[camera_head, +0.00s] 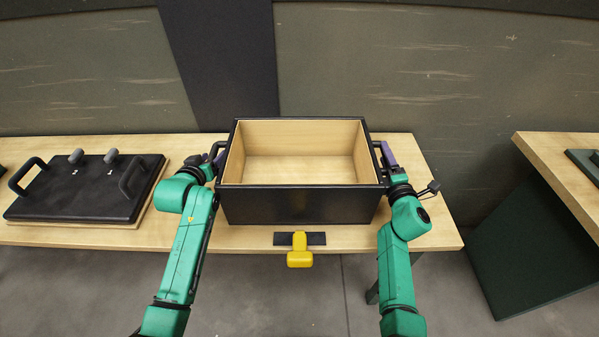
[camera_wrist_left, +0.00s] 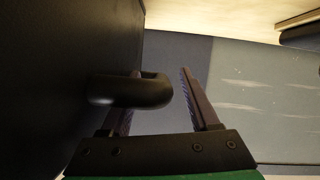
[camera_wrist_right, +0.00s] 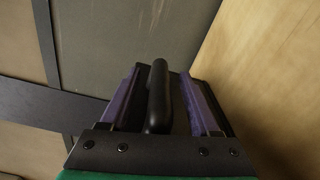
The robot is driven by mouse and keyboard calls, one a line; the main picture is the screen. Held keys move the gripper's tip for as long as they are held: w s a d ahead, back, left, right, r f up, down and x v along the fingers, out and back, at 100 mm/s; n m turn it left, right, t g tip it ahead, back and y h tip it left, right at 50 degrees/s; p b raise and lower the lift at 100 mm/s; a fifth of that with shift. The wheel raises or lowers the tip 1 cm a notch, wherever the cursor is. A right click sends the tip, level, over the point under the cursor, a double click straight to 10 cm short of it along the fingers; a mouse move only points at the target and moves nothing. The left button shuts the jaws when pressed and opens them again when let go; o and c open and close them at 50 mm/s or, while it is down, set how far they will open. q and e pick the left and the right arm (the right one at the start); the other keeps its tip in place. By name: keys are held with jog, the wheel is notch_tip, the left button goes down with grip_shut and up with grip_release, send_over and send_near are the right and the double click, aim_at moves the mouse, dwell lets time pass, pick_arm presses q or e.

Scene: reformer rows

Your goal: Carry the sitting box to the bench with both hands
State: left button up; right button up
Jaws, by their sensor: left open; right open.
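The box (camera_head: 300,206), black outside with a light wood inside, is open-topped and empty. It rests on a long light-wood bench top (camera_head: 430,215) in the head view. My left gripper (camera_head: 215,158) is at its left side; in the left wrist view the open jaws (camera_wrist_left: 160,95) are by a black handle (camera_wrist_left: 132,91), which overlaps one finger, so I cannot tell if it is fully between them. My right gripper (camera_head: 386,155) is at the right side; in the right wrist view the open purple-lined jaws (camera_wrist_right: 160,80) have a black handle (camera_wrist_right: 157,97) between them.
A black board (camera_head: 85,195) with two handles and grey knobs lies on the bench at left. A yellow piece on a dark plate (camera_head: 300,250) is at the front edge below the box. Another wooden top (camera_head: 560,165) stands at right across a gap. A wall is behind.

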jog(key=shift+s, duration=0.1)
pick_arm(q)
jog(key=shift+s, duration=0.1)
jog(key=shift+c, duration=1.2)
pick_arm(e)
jog(key=shift+c, duration=1.2)
pick_arm(q)
grip_shut()
pick_arm(e)
grip_shut()
